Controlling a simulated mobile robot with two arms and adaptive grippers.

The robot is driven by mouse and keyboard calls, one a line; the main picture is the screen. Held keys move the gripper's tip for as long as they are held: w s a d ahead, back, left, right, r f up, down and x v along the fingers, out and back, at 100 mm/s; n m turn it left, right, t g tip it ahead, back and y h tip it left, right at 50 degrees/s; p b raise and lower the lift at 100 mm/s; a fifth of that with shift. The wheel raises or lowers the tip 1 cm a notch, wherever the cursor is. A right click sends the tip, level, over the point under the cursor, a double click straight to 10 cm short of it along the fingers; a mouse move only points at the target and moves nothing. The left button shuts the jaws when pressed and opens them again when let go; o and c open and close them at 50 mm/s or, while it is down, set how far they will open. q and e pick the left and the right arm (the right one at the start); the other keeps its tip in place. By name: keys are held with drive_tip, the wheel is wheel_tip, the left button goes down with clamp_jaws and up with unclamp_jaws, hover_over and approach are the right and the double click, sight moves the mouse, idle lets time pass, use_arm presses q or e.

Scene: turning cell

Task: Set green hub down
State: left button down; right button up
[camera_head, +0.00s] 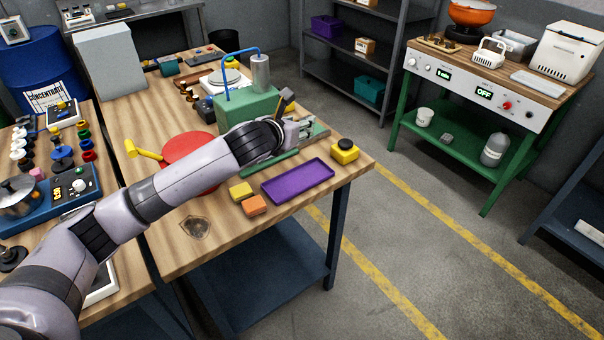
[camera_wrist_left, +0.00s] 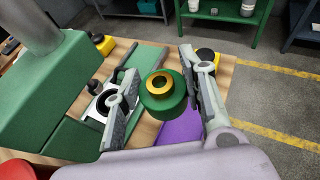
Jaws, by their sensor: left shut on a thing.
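The green hub (camera_wrist_left: 161,103), with a gold ring on top, sits between the fingers of my left gripper (camera_wrist_left: 162,72) in the left wrist view. My left gripper is shut on it and holds it above the bench, near the purple tray (camera_wrist_left: 180,127). In the head view my left gripper (camera_head: 293,130) is behind the tray (camera_head: 298,182), close to the green machine (camera_head: 247,106). The hub is hidden by my wrist there, so its height above the surface is unclear. My right gripper is not in view.
A yellow part with a black top (camera_head: 344,152) stands near the right bench edge. A red disc (camera_head: 190,150) lies behind my forearm. The bench's front left is mostly clear.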

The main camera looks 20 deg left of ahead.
use_arm(q)
hover_over(298, 180)
wheel_tip(298, 180, down, 5)
drive_tip(key=f, duration=0.5)
drive_tip(key=shift+d, duration=0.2)
drive_tip(key=shift+a+f, duration=0.1)
drive_tip(key=shift+f, duration=0.85)
wheel_tip(298, 180, down, 3)
drive_tip(key=shift+f, duration=0.2)
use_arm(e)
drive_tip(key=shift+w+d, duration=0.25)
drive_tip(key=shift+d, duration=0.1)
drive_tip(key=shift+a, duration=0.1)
use_arm(q)
drive_tip(key=shift+f, duration=0.1)
drive_tip(key=c, duration=1.3)
unclamp_jaws()
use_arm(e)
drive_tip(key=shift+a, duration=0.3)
